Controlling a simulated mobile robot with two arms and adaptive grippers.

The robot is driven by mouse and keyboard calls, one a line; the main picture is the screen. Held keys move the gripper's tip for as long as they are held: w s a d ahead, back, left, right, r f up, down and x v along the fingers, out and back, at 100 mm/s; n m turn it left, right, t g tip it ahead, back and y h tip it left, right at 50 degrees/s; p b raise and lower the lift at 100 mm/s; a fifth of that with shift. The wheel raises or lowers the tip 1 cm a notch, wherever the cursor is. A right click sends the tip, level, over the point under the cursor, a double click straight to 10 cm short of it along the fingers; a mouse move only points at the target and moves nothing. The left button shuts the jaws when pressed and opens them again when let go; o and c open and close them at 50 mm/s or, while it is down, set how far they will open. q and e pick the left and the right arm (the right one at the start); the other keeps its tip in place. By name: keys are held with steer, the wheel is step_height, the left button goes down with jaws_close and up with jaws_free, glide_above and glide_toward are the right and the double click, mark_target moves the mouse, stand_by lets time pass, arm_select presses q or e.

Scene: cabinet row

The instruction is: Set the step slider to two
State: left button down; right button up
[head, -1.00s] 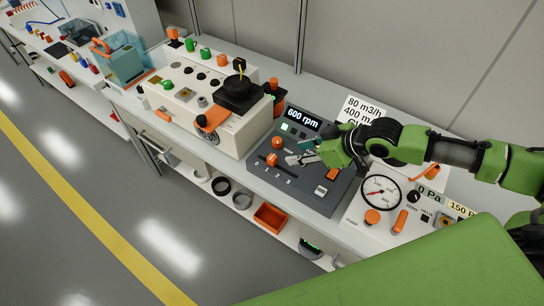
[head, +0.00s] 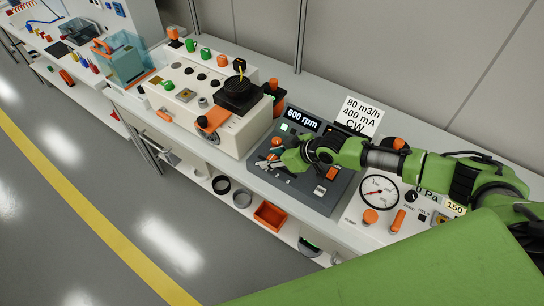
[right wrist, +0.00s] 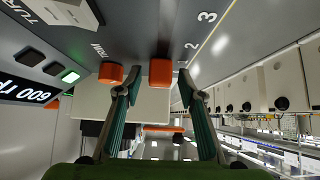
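The dark grey control panel (head: 312,194) has a "600 rpm" display (head: 303,117) and slider marks 1, 2 and 3. In the right wrist view the orange slider knob (right wrist: 160,73) sits at the end of its dark slot (right wrist: 167,25) near mark 1. My right gripper (right wrist: 159,82) is open, with one finger on each side of the slider knob; I cannot tell whether either touches it. In the head view the right gripper (head: 268,161) is low over the slider and mostly hides it. My left gripper is not in view.
A round orange knob (right wrist: 110,73) stands beside the slider knob, close to one finger. An orange rocker switch (head: 331,174) is on the panel under my right arm. A white machine (head: 226,134) stands left of the panel, and a gauge unit (head: 379,191) stands right.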

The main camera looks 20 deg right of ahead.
mark_target(283, 170)
steer(key=shift+c, duration=0.3)
jaws_close()
steer(key=shift+s+d+p, duration=0.65)
steer(key=shift+s+d, duration=0.7)
steer(key=shift+s, duration=0.3)
steer(key=shift+o, duration=0.3)
jaws_free()
steer(key=shift+w+a, duration=0.1)
steer(key=v, duration=1.2)
